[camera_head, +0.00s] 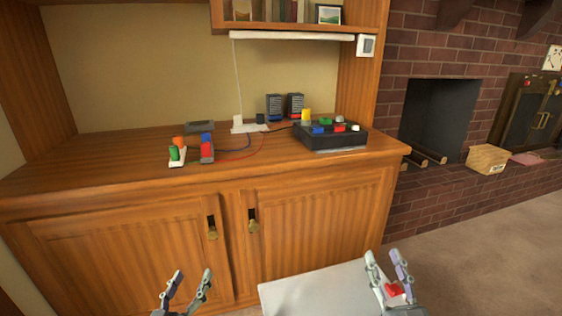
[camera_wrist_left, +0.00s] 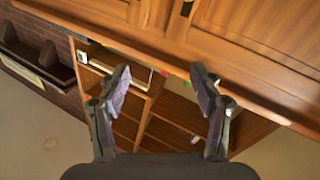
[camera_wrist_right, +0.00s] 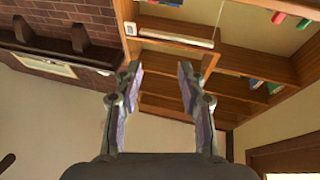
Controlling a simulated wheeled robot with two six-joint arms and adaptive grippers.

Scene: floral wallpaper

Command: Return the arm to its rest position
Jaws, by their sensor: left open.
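My left gripper (camera_head: 193,272) is at the bottom of the head view, in front of the wooden cabinet (camera_head: 130,255). Its fingers are apart with nothing between them, as the left wrist view also shows (camera_wrist_left: 160,70). My right gripper (camera_head: 384,253) is further right, over the right end of a pale flat surface (camera_head: 310,290). Its fingers stand apart and empty in the right wrist view (camera_wrist_right: 160,66). A small red thing (camera_head: 394,290) shows by the right gripper's fingers; I cannot tell whether it lies on the pale surface.
The cabinet top holds a black box (camera_head: 330,144) with coloured pieces, a red and blue block (camera_head: 207,149), a white holder with a green cylinder (camera_head: 175,154) and a power strip (camera_head: 248,127). A brick fireplace (camera_head: 440,120) and cardboard box (camera_head: 487,158) stand right. Carpet is clear at lower right.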

